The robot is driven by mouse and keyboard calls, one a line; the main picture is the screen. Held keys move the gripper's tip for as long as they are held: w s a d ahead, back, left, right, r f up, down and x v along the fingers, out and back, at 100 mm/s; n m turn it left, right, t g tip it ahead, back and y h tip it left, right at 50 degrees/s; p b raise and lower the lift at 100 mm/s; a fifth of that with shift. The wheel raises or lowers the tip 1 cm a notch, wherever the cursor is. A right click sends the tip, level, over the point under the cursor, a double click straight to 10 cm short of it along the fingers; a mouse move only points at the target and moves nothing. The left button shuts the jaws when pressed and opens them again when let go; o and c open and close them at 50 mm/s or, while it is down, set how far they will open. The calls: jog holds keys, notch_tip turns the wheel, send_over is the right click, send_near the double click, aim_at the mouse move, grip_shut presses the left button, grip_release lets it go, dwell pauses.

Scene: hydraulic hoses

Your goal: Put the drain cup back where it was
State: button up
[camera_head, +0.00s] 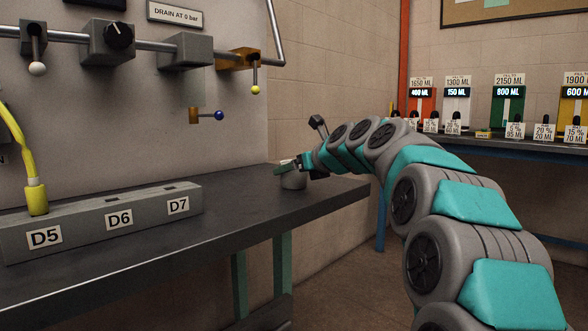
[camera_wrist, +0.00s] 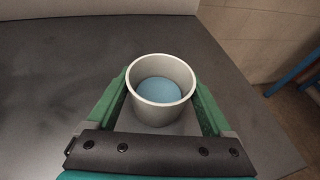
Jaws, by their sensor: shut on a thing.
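The drain cup (camera_wrist: 160,115) is a round, light grey cup with a blue surface inside it, seen from above in the wrist view. My gripper (camera_wrist: 160,97) has one green finger on each side of the cup and is shut on it. In the head view, the grey cup (camera_head: 293,181) shows at the far right end of the dark bench, with my gripper (camera_head: 292,168) at it. The cup looks upright. I cannot tell whether its base touches the bench top.
The dark bench (camera_head: 230,222) is clear between the cup and the grey block (camera_head: 110,222) labelled D5, D6, D7. A yellow hose (camera_head: 37,198) stands in D5. A pipe with valves (camera_head: 150,46) runs above. Labelled containers (camera_head: 508,105) stand on a back shelf.

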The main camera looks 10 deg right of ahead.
jog(key=o, duration=1.3)
jog(key=shift+c, duration=0.2)
jog(key=shift+s+d+r, duration=0.1)
jog(key=shift+s+r, duration=0.15)
jog(key=p+v, duration=0.1)
jog(key=v, duration=1)
jog(key=shift+s+d, duration=0.1)
jog(key=shift+s, duration=0.15)
